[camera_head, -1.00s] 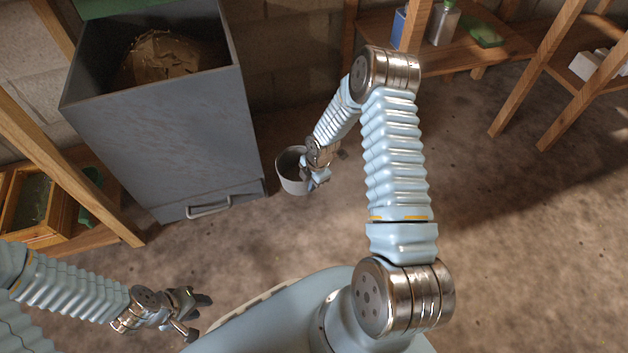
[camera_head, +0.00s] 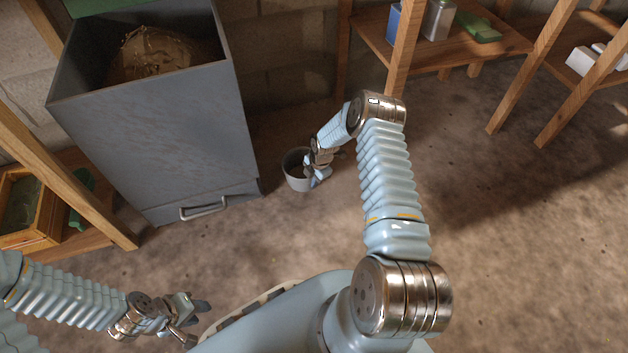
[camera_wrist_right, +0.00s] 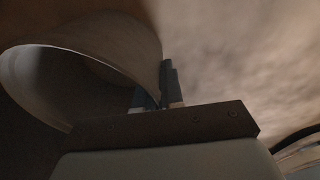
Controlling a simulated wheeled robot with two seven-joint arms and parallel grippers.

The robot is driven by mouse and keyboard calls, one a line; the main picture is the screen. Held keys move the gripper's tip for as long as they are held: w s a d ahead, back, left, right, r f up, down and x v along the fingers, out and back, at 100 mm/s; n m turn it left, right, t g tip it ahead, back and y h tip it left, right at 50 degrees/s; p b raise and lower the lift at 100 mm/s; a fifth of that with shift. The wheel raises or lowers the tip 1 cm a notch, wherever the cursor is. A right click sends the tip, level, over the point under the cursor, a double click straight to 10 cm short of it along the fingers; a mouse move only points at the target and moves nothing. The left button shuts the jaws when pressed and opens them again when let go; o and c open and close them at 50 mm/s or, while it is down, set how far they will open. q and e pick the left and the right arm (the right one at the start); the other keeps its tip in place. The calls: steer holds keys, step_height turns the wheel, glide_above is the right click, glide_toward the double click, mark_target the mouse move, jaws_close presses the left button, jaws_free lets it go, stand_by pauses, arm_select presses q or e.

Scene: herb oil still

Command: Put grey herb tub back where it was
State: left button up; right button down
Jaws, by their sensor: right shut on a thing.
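The grey herb tub (camera_head: 297,181) is a small round open tub in the middle of the head view, right of the large grey bin. My right gripper (camera_head: 309,170) is shut on its right-hand rim. In the right wrist view the tub (camera_wrist_right: 110,40) fills the upper left, with its pale wall between the fingers (camera_wrist_right: 165,88). The tub looks upright, and its inside is dark. I cannot tell whether its base touches the floor. My left gripper (camera_head: 200,318) is at the lower left, far from the tub, with its fingers apart and nothing between them.
The large grey bin (camera_head: 160,130) with brown material (camera_head: 155,55) inside stands left of the tub. A wooden shelf (camera_head: 440,50) holding bottles is at the back right. A low rack with a wooden tray (camera_head: 42,228) is at the left. The floor (camera_head: 520,230) at right is clear.

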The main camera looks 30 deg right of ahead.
steer(key=shift+f, duration=0.1)
steer(key=c, duration=1.7)
jaws_free()
steer(key=o, duration=0.4)
steer(key=shift+o, duration=0.2)
